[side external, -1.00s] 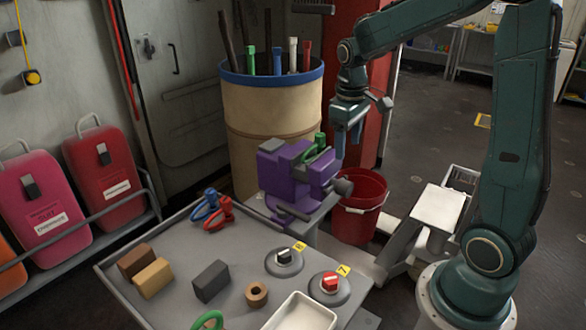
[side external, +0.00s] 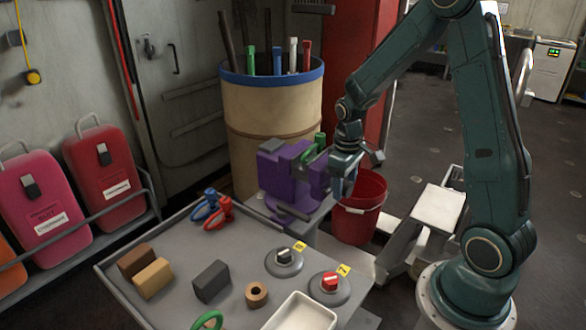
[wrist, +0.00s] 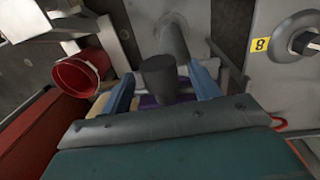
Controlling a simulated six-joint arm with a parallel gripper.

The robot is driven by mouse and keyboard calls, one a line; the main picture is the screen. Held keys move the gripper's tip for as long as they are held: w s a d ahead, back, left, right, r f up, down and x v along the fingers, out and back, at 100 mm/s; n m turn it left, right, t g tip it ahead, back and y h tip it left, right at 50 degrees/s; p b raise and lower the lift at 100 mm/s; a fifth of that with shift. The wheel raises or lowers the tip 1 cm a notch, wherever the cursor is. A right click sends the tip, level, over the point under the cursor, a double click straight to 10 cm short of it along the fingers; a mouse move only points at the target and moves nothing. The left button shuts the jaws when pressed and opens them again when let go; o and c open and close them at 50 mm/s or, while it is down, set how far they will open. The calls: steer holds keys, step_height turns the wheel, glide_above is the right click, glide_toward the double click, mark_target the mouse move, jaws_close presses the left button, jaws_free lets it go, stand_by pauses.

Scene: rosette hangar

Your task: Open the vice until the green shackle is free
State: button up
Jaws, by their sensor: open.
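The purple vice (side external: 285,172) stands at the back right corner of the grey bench. The green shackle (side external: 320,142) sits at the top of the vice, partly hidden by my gripper. My gripper (side external: 343,190) points down at the right end of the vice, where the grey screw end is now hidden in the side view. In the wrist view, my gripper (wrist: 165,80) is open, with its blue fingers on either side of a dark grey cylinder (wrist: 158,76). A little purple of the vice shows below it. I cannot tell whether either finger touches the cylinder.
A red bucket (side external: 359,215) stands on the floor beside the vice. A tan drum (side external: 270,130) with several tools is behind. The bench (side external: 235,240) holds blocks, red and blue shackles (side external: 215,210), two numbered knobs (side external: 285,260) and a white tray (side external: 300,314).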

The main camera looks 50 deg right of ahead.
steer(key=shift+f, duration=0.15)
steer(key=c, duration=1)
steer(key=shift+o, duration=0.2)
steer(key=shift+a+h, duration=0.1)
steer(key=shift+h, duration=0.2)
steer(key=shift+h, duration=0.4)
